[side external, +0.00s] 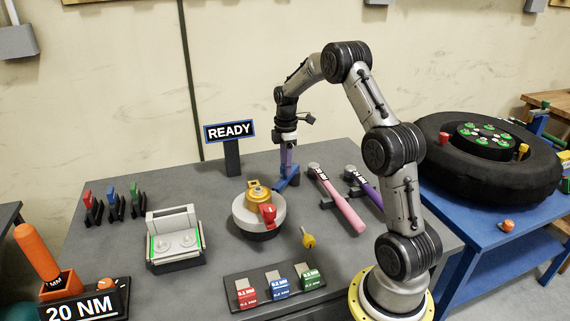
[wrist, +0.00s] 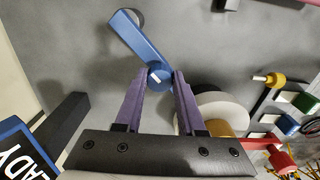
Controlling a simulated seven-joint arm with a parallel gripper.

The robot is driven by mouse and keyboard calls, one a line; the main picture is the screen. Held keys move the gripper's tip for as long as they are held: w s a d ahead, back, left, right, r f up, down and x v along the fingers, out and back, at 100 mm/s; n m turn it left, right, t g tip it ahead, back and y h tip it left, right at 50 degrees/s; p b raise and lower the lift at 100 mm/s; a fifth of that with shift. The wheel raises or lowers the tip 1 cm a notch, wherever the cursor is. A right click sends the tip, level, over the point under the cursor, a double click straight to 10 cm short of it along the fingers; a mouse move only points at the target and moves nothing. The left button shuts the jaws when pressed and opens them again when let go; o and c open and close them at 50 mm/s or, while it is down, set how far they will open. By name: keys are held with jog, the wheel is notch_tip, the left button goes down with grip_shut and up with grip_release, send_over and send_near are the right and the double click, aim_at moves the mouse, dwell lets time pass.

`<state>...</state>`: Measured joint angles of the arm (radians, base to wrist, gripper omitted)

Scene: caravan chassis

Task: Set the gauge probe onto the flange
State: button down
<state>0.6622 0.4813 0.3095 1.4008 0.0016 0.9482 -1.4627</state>
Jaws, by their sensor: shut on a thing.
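My gripper (wrist: 159,82) points down at the back of the grey bench, with its purple fingers shut on the round end of a blue piece. This blue piece (wrist: 138,40) has a long flat arm and a small white mark on its round end. It also shows low near the bench in the side view (side external: 289,180); I cannot tell whether it touches the bench. It may be the gauge probe. A round white part with a gold hub (side external: 258,193) and a red piece stands in front of my gripper; it may be the flange. In the wrist view its white rim (wrist: 218,103) is partly hidden by a finger.
A READY sign (side external: 230,131) stands left of my gripper. A pink-handled tool (side external: 343,205) and a purple-handled tool (side external: 366,188) lie to the right. A yellow knob (side external: 308,238) and a rack of coloured blocks (side external: 277,286) are in front. A grey-white fixture (side external: 174,235) stands left.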

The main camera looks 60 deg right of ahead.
jog(key=c, duration=0.5)
grip_release()
notch_tip(320, 180, up, 14)
dwell(0.3)
dwell(0.4)
